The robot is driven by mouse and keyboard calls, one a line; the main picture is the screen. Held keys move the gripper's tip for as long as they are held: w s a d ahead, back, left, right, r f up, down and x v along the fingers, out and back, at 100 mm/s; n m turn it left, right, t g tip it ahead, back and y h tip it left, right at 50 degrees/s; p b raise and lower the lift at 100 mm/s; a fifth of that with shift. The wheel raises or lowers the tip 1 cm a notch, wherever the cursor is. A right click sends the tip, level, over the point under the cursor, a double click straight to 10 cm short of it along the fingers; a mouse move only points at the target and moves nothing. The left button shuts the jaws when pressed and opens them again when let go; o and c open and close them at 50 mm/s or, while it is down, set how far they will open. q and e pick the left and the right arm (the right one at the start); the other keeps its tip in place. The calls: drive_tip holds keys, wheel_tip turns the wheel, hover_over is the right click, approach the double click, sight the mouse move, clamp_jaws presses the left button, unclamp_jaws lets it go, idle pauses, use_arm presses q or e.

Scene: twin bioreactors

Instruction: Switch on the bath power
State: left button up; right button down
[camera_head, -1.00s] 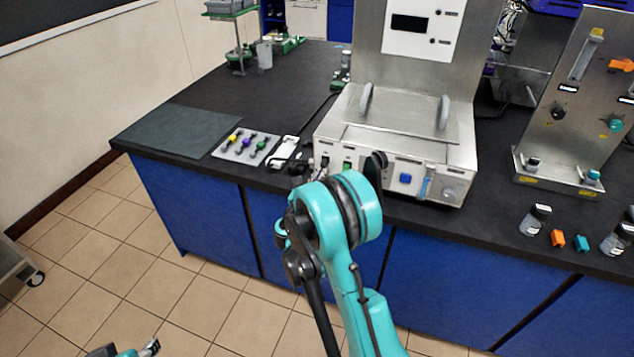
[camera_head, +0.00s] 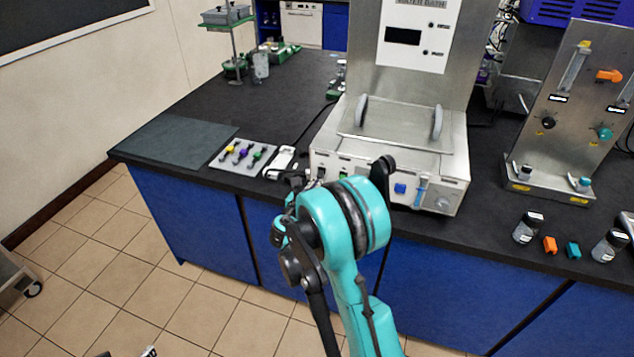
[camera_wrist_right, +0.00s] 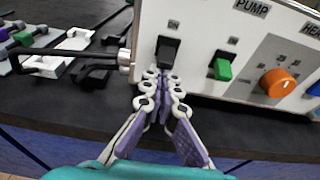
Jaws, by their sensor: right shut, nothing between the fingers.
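The water bath (camera_head: 388,140) is a steel unit with a white front panel near the bench's front edge. On the panel's left end is a black rocker switch (camera_wrist_right: 168,50), which also shows small in the head view (camera_head: 320,172). My right gripper (camera_wrist_right: 164,76) is shut and empty, its fingertips just below the black switch; I cannot tell whether they touch it. In the head view the right arm partly hides the gripper and panel. Only a sliver of my left gripper (camera_head: 149,352) shows at the bottom edge, so its jaws cannot be judged.
Right of the black switch are a green switch (camera_wrist_right: 221,68) under a PUMP label and an orange knob (camera_wrist_right: 278,82). A white item (camera_head: 280,162) with a black cable and a tray of coloured clamps (camera_head: 243,153) lie left of the bath. Small bottles (camera_head: 528,227) stand at right.

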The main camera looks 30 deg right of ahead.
drive_tip(key=shift+r+g+y+p, duration=0.3)
drive_tip(key=shift+y+p, duration=0.2)
drive_tip(key=shift+y, duration=0.1)
drive_tip(key=shift+s+a+r+p, duration=0.1)
drive_tip(key=shift+r+p, duration=0.2)
drive_tip(key=shift+p, duration=0.6)
drive_tip(key=shift+s+r+g+y+p, duration=0.1)
drive_tip(key=shift+r+g+y+p, duration=0.65)
drive_tip(key=shift+p, duration=0.5)
drive_tip(key=shift+a+f, duration=0.1)
drive_tip(key=shift+f, duration=0.35)
drive_tip(key=shift+r, duration=0.1)
